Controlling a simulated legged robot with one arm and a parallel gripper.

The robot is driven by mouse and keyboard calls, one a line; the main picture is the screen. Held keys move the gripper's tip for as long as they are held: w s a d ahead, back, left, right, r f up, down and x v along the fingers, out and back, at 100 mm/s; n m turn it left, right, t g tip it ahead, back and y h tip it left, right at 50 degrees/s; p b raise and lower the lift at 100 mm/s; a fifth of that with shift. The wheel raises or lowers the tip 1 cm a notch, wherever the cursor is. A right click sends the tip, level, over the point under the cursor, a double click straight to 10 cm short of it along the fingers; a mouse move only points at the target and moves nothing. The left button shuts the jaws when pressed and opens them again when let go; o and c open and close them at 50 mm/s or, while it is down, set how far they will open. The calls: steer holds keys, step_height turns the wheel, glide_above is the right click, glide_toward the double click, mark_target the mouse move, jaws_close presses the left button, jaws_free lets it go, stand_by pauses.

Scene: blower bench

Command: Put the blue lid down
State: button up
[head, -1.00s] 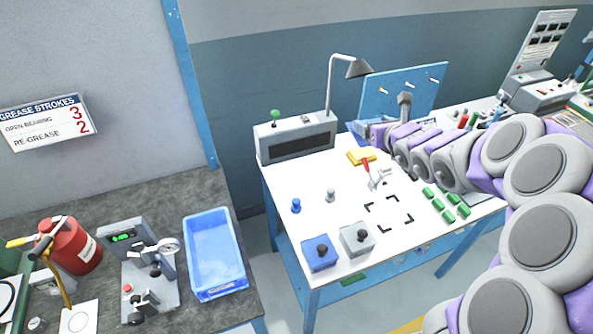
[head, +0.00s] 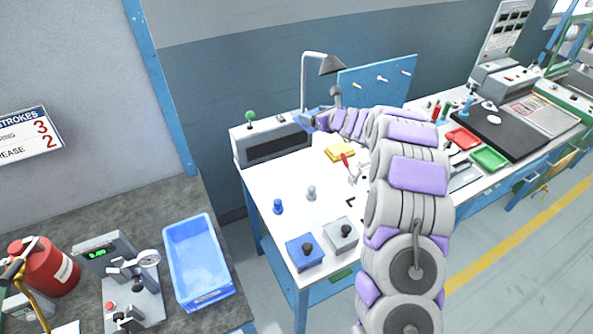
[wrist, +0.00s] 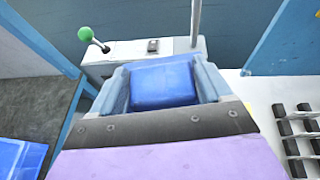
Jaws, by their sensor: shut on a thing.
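My gripper (wrist: 163,72) is shut on the blue lid (wrist: 163,88), a smooth blue piece between the two pale blue-grey fingers in the wrist view. In the head view my gripper (head: 310,117) is small and far off, at the back of the white bench (head: 275,180) by the lamp post. The lid's underside is hidden, and I cannot tell its height above the bench. A blue box with a black knob (head: 305,252) and a grey box with a black knob (head: 340,236) stand at the bench's front edge.
A grey console (head: 270,142) with a green-knobbed lever stands at the bench's back left. A yellow pad (head: 340,152), a blue peg (head: 278,207) and a grey peg (head: 311,193) are on the bench. A blue bin (head: 197,262) sits on the dark left bench.

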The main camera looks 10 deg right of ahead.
mark_target(299, 169)
steer(key=w+a+f+n+y+b, duration=0.1)
steer(key=f, duration=0.7)
steer(key=w+a+f+n+g+y, duration=0.1)
steer(key=a+f, duration=0.1)
steer(key=f, duration=0.7)
steer(key=w+a+f+g+b, duration=0.1)
steer(key=f, duration=0.7)
steer(key=shift+a+f+n+y+b, duration=0.35)
steer(key=shift+a+f+n+y, duration=0.05)
steer(key=shift+r, duration=0.1)
steer(key=o, duration=1)
